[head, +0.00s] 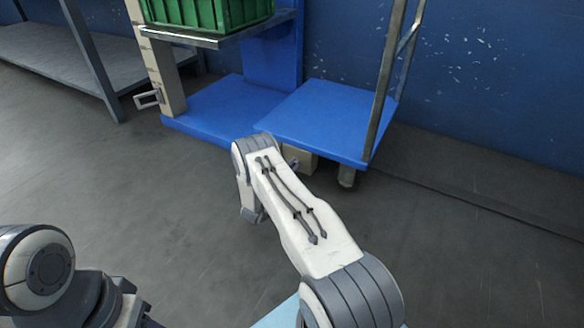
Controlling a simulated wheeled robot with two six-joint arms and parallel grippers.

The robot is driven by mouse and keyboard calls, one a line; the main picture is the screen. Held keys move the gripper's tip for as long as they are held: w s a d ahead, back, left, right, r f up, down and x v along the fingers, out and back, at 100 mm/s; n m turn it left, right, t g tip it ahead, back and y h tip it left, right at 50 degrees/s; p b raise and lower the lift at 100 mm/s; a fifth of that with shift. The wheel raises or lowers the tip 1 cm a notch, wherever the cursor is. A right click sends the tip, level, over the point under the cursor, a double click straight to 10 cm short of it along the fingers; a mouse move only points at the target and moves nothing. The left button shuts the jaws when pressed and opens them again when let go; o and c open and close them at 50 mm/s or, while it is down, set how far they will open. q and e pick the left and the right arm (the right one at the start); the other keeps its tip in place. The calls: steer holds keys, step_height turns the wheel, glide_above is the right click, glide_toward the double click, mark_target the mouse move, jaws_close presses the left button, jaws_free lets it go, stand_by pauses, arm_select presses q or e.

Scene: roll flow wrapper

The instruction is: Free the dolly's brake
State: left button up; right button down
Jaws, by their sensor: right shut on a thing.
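The dolly (330,112) has a blue flat deck, a metal push handle (388,75) at its right end and a caster (347,176) under its front right corner. My right arm reaches from the lower right to the dolly's front edge. Only a small part of my right gripper (292,163) shows beside the forearm, low under the deck edge. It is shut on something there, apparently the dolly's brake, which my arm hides. My left arm is at the lower left, and its gripper is out of the picture.
A blue-based stand (205,112) adjoins the dolly on the left, with a shelf (222,38) bearing a green crate (205,12). A grey metal rack (70,62) stands at the far left. A blue wall is behind. Grey floor in front is clear.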

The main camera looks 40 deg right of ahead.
steer(key=shift+n, duration=0.3)
steer(key=shift+w+a+n+p, duration=0.15)
steer(key=shift+n+p, duration=0.65)
steer(key=shift+n, duration=2)
steer(key=shift+w+a+n+p, duration=0.15)
steer(key=shift+n+p, duration=0.65)
steer(key=shift+n, duration=2)
steer(key=c, duration=0.9)
jaws_free()
steer(key=shift+o, duration=0.2)
steer(key=shift+d, duration=0.1)
